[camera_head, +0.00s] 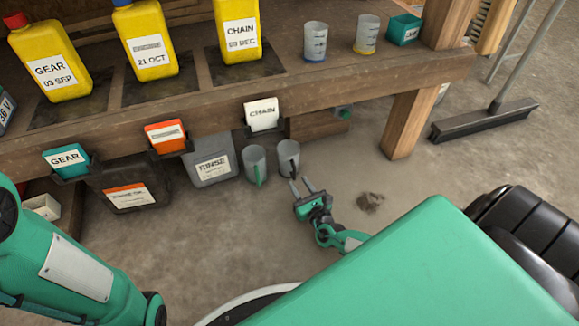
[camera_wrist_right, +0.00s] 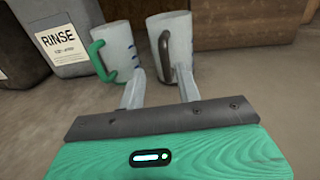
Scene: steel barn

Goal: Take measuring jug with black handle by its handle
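The measuring jug with the black handle (camera_head: 289,160) stands on the floor below the shelf's front edge. In the right wrist view the clear jug (camera_wrist_right: 180,38) shows its dark handle (camera_wrist_right: 165,55) facing my gripper. My right gripper (camera_head: 301,183) is open and empty, just in front of this jug. In the right wrist view its fingertips (camera_wrist_right: 160,72) are spread, with the handle's lower part between them in the picture; I cannot tell whether they touch it. My left gripper is out of view; only my left arm shows at lower left.
A jug with a green handle (camera_head: 253,165) stands close on the left, also seen in the wrist view (camera_wrist_right: 119,47). A grey RINSE container (camera_head: 212,160) stands left of it. The wooden shelf (camera_head: 365,92) overhangs behind. Floor to the right is mostly clear, with a dark stain (camera_head: 370,202).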

